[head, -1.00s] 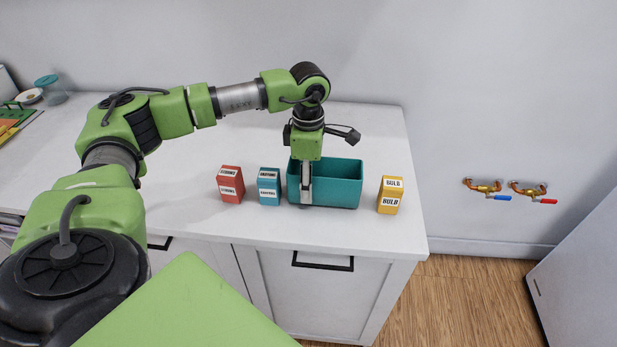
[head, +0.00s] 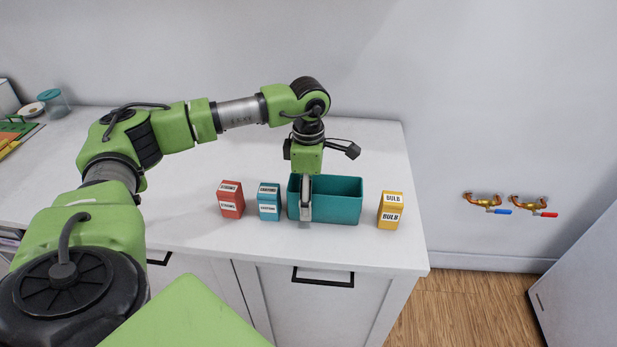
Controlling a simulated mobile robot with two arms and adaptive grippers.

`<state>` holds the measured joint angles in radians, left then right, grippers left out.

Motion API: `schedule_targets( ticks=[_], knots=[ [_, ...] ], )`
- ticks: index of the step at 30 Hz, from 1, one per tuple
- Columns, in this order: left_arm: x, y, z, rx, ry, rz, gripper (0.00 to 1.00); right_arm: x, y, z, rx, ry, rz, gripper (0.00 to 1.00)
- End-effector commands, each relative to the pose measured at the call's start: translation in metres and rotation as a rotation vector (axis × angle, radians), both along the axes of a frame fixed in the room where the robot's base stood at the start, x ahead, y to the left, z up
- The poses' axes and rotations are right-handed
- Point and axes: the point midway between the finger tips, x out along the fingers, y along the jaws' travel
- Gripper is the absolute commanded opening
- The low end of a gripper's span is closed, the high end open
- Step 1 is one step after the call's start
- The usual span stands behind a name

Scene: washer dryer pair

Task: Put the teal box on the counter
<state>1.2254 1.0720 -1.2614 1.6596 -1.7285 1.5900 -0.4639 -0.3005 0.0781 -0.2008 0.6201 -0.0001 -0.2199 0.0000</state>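An open teal box (head: 337,209) stands upright on the white counter (head: 350,245), near its front right part. A smaller teal-blue box (head: 269,203) with white labels stands just left of it. My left gripper (head: 305,210) points down at the left part of the open teal box. A finger shows in front of its near wall. I cannot tell whether the fingers are closed on that wall, as the other finger is hidden. My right gripper is not in view.
A red labelled box (head: 231,200) stands further left, and a yellow labelled box (head: 391,211) stands right of the open box. The counter ends just beyond the yellow box. Free counter lies behind the boxes. Pipes with valves (head: 485,203) stick out of the wall.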

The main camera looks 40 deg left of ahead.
Motion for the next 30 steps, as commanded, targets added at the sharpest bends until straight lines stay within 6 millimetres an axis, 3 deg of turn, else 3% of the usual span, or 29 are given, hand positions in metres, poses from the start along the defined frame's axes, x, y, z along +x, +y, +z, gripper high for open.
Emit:
schedule_targets(
  ticks=[9, 15, 21, 30],
  knots=[
    [0.002, 0.0, 0.065, -0.001, -0.008, -0.001, 0.66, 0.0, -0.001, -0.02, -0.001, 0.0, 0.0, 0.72],
    [0.001, 0.0, 0.099, -0.001, -0.004, -0.001, 0.66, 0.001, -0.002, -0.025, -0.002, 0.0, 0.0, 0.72],
    [0.001, 0.0, 0.112, -0.001, -0.003, -0.001, 0.66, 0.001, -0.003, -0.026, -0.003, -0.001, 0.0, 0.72],
    [0.0, 0.0, 0.112, 0.0, -0.001, -0.001, 0.66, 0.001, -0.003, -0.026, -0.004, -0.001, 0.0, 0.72]
  ],
)
